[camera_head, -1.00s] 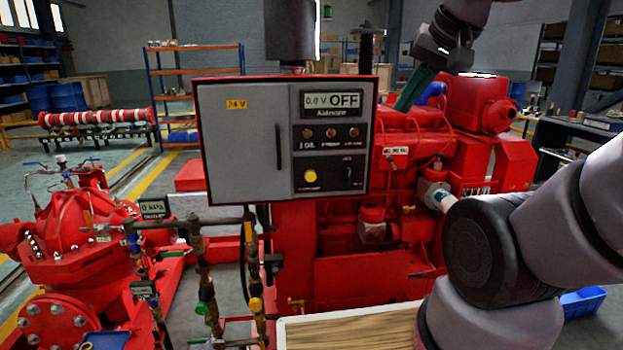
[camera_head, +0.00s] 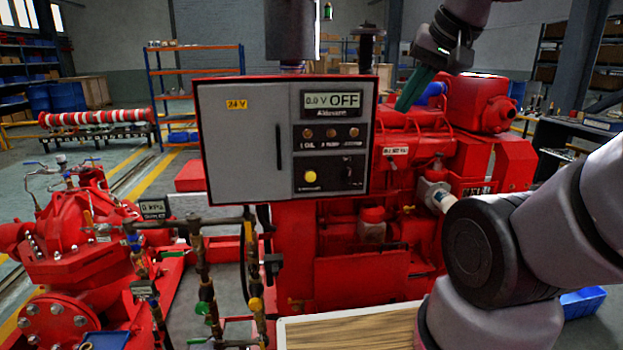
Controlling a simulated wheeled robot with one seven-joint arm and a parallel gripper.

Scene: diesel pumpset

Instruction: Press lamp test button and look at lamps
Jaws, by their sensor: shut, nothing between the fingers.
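The grey control panel (camera_head: 238,150) in a red frame stands in the middle of the view. Its display (camera_head: 331,103) reads "0.0 V OFF". Below it is a row of three small lamps (camera_head: 331,133), all dull amber-brown and none visibly bright. A round yellow button (camera_head: 310,176) sits lower on the panel, with a dark switch (camera_head: 348,173) to its right. The small labels are too blurred to read surely. My gripper (camera_head: 404,104), with green fingers, is shut and empty. It hangs right of the panel, pointing down-left, apart from the button.
A red engine (camera_head: 430,140) stands behind and right of the panel. A red pump (camera_head: 85,235) and pipes with valves (camera_head: 205,290) are at left and in front. A wooden-topped surface (camera_head: 350,332) is at the bottom. Open space shows before the panel face.

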